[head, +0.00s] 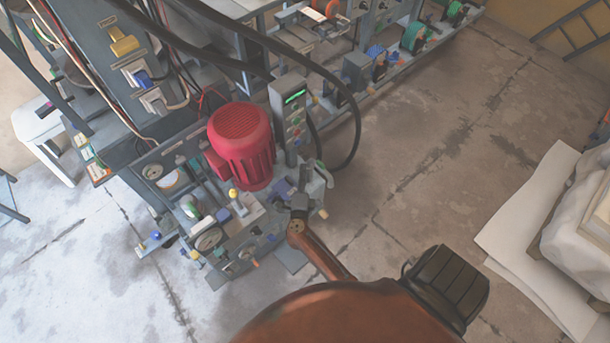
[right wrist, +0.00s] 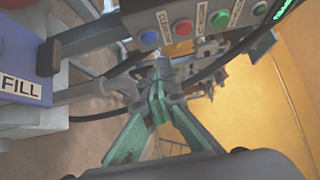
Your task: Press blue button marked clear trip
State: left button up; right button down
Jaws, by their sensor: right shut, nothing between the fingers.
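The blue button (right wrist: 149,37) is the leftmost in a row on a grey control box (right wrist: 205,10) in the right wrist view. A small white label beside it is too small to read surely. In the head view the control box (head: 289,110) stands upright right of the red motor, with a green display on top. My right gripper (head: 299,200) is below that box in the head view. In the right wrist view its green fingers (right wrist: 160,92) are shut together and empty, below the button and apart from it. My left gripper is not in view.
A red button (right wrist: 183,27) and a green button (right wrist: 220,18) sit right of the blue one. A block labelled FILL (right wrist: 22,84) is at the left. A red motor (head: 241,145) and black cables are close by. Open floor (head: 430,140) lies to the right.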

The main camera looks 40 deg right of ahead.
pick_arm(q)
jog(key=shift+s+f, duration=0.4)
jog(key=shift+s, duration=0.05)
pick_arm(e)
jog(key=shift+v, duration=1.05)
